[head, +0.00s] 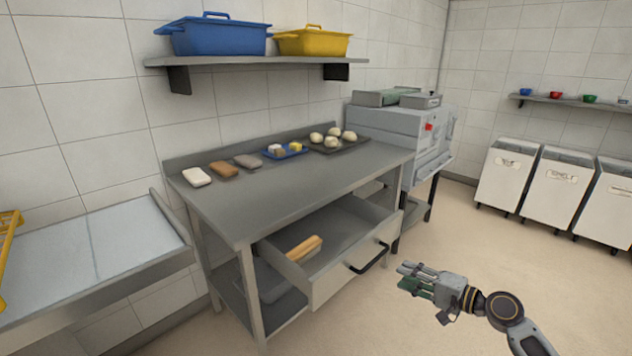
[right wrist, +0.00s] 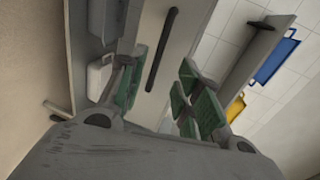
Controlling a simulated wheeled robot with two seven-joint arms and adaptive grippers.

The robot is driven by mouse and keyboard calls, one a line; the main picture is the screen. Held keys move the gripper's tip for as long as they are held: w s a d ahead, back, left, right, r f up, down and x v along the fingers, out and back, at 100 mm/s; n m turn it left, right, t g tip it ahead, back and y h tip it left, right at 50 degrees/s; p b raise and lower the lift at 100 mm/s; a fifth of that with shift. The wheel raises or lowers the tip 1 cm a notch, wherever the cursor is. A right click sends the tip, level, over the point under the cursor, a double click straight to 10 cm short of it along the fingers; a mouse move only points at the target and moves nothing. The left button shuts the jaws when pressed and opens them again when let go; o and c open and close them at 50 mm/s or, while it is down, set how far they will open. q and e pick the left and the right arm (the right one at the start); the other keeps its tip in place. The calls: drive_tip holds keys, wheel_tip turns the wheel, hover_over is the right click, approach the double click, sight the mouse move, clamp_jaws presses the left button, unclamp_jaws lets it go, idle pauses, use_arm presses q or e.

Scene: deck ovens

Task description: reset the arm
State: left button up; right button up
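My right gripper (head: 408,277) is in the lower right of the head view, out over the floor in front of the open drawer (head: 335,283). Its green-padded fingers are spread with nothing between them, which also shows in the right wrist view (right wrist: 160,88). It appears apart from the drawer and its dark handle (head: 369,257). My left gripper is not in view.
The steel table (head: 290,193) holds several blocks, a blue tray (head: 285,154) and a dark tray (head: 350,146) of dough balls. A wooden-coloured item (head: 304,248) lies in the drawer. An oven (head: 400,135) stands behind. Open floor lies to the right.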

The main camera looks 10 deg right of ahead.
drive_tip(key=s+d+f+n+g+h, duration=0.2)
drive_tip(key=s+f+n+h, duration=0.15)
drive_tip(key=f, duration=0.45)
drive_tip(key=s+d+f+n+g+h, duration=0.1)
drive_tip(key=s+f+n+g+h, duration=0.2)
drive_tip(key=f+n, duration=0.35)
drive_tip(key=s+d+f+n+g+h, duration=0.2)
drive_tip(key=s+f+h, duration=0.15)
drive_tip(key=f, duration=0.55)
use_arm(q)
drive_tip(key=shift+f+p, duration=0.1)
drive_tip(key=shift+p, duration=0.4)
use_arm(e)
drive_tip(key=s+a+f+g, duration=0.1)
drive_tip(key=s+a+f, duration=0.4)
drive_tip(key=s+a, duration=0.3)
drive_tip(key=s+a+f+g+y, duration=0.1)
drive_tip(key=s+a+f+g, duration=0.1)
drive_tip(key=s+a+f, duration=0.4)
drive_tip(key=s+a, duration=0.3)
drive_tip(key=a, duration=0.1)
drive_tip(key=shift+a+f+n+g, duration=0.3)
use_arm(q)
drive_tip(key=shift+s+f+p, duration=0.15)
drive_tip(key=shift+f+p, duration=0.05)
drive_tip(key=shift+p, duration=0.25)
use_arm(e)
drive_tip(key=shift+f, duration=0.2)
